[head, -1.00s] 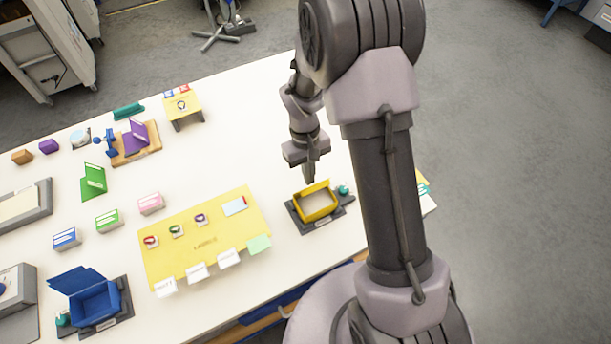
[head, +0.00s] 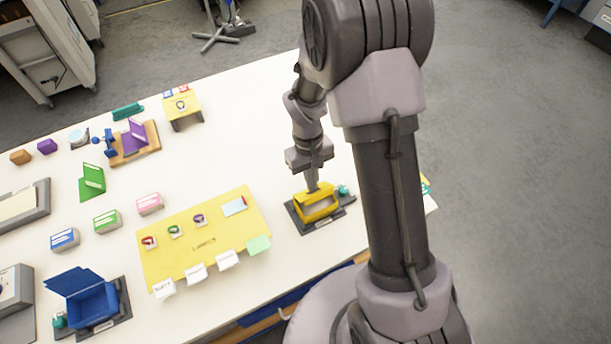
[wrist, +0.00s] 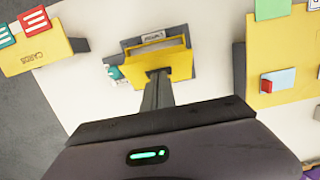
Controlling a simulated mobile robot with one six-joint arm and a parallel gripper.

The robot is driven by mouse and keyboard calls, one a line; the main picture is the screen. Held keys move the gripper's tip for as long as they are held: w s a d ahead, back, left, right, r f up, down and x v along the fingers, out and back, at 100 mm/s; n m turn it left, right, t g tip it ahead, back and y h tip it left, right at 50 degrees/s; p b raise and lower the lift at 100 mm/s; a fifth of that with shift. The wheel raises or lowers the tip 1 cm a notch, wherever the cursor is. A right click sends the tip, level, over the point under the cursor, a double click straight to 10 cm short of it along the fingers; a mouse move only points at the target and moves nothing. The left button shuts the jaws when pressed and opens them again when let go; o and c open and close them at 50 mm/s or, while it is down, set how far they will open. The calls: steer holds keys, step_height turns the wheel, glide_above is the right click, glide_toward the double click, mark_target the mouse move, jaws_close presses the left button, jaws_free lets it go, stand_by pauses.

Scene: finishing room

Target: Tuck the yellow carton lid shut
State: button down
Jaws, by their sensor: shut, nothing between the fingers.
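The yellow carton (head: 320,208) sits on a dark grey base plate (head: 300,226) near the table's front right. Its lid (head: 307,197) rises at the far side and leans over the opening; part of the opening still shows. My gripper (head: 312,186) is shut and empty, its fingertips at the lid's upper edge, seemingly touching it. In the wrist view the fingertips (wrist: 158,74) meet the yellow lid (wrist: 178,68), with the carton's open interior beyond it. Whether the fingers press on the lid is hard to tell.
A teal knob (head: 343,190) stands beside the carton on the plate. A yellow label mat (head: 205,240) with small items lies to the left. An open blue carton (head: 95,303) stands at the front left. The white table behind my gripper is clear.

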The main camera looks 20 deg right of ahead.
steer(key=shift+s+d+f+b, duration=0.15)
steer(key=shift+s+f+b, duration=0.4)
steer(key=shift+s, duration=0.05)
steer(key=shift+f, duration=0.1)
steer(key=shift+s+f+b, duration=0.4)
steer(key=shift+f+b, duration=0.2)
steer(key=shift+b, duration=0.05)
stand_by(0.3)
step_height(320, 180, up, 10)
steer(key=p, duration=0.7)
steer(key=shift+p, duration=0.4)
